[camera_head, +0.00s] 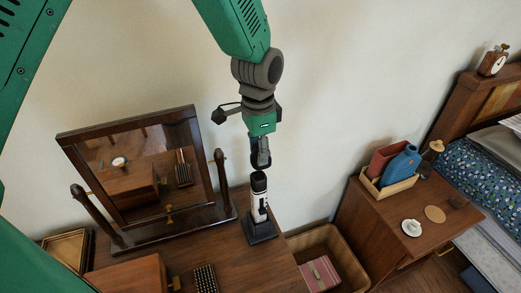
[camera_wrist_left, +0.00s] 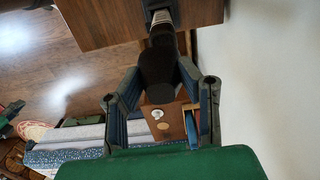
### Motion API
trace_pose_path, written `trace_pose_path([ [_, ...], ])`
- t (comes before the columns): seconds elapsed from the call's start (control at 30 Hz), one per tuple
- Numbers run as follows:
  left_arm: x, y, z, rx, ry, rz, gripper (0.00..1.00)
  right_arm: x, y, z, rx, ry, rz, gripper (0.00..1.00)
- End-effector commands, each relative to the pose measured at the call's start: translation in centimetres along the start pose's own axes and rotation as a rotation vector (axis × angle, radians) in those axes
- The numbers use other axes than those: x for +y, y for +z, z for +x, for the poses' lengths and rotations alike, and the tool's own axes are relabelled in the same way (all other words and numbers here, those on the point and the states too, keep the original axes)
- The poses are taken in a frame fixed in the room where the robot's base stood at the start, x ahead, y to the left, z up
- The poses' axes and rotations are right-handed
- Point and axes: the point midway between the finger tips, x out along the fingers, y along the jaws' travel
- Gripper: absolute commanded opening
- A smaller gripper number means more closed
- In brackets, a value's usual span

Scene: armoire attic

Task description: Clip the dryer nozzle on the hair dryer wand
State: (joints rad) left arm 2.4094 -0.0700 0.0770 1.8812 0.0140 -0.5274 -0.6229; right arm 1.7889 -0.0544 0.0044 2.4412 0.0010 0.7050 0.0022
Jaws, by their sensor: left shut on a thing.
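The hair dryer wand (camera_head: 259,203), white with a black top, stands upright on a dark square base on the wooden table near the wall. My left gripper (camera_head: 261,158) points down just above the wand's top. In the left wrist view my left gripper (camera_wrist_left: 160,72) is shut on a dark flared piece, which looks like the dryer nozzle (camera_wrist_left: 158,62). The white part of the wand (camera_wrist_left: 162,17) shows beyond it. I cannot tell whether nozzle and wand touch. My right gripper is not in view.
A tilting mirror (camera_head: 135,165) in a dark wooden frame stands left of the wand. A black comb-like item (camera_head: 205,279) lies at the table's front. A wicker basket (camera_head: 328,237) stands right of the table, then a nightstand (camera_head: 385,215) holding a tray of bottles.

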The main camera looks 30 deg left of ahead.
Motion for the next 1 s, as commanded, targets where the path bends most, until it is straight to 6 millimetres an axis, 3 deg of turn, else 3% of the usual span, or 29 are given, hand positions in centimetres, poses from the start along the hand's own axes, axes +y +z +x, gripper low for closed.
trace_pose_path([
  [0.13, -0.1, 0.2, -0.2, 0.002, 0.001, -0.001, 0.08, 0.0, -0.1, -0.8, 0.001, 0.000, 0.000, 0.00],
  [0.6, 0.2, -0.2, 3.9, -0.002, -0.002, 0.000, 0.08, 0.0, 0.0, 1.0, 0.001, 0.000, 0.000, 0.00],
  [1.0, 0.0, 0.1, 4.3, 0.002, -0.001, 0.000, 0.08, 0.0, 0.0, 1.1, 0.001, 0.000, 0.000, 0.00],
])
